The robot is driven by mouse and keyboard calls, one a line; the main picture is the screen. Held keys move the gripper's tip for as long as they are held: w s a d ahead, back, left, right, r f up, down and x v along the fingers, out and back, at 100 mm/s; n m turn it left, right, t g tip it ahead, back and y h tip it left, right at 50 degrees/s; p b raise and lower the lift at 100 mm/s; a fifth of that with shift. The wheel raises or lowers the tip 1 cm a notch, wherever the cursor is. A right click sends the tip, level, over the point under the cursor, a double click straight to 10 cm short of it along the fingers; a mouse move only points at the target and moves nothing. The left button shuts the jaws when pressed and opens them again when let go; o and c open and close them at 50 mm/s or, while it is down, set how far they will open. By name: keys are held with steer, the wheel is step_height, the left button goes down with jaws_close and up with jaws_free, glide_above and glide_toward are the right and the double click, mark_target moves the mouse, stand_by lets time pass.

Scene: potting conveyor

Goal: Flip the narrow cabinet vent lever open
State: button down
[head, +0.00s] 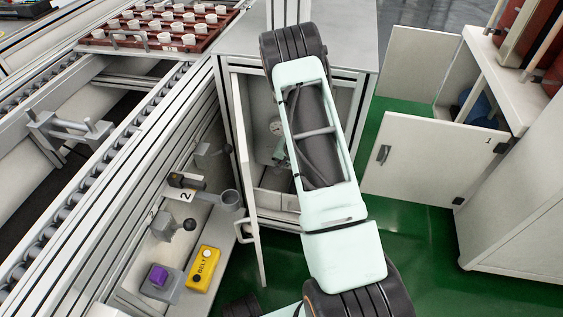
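The narrow cabinet (232,62) stands at the centre back with its door (246,165) swung open toward me. Inside are a round gauge (277,127) and a small greenish fitting (281,150) below it. I cannot tell whether this fitting is the vent lever or how the lever is set. My pale green arm crosses in front of the opening and hides much of the interior. My gripper is not visible; the arm hides whatever lies behind it.
Left of the door, a panel carries grey knobs (183,228), a yellow box (203,268) and a purple button (158,276). A roller conveyor (62,212) runs along the left. A tray of white pots (163,40) sits behind. At right, another cabinet door (425,160) hangs open over green floor (430,232).

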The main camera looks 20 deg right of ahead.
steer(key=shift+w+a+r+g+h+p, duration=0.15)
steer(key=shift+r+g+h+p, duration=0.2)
steer(key=shift+p, duration=0.5)
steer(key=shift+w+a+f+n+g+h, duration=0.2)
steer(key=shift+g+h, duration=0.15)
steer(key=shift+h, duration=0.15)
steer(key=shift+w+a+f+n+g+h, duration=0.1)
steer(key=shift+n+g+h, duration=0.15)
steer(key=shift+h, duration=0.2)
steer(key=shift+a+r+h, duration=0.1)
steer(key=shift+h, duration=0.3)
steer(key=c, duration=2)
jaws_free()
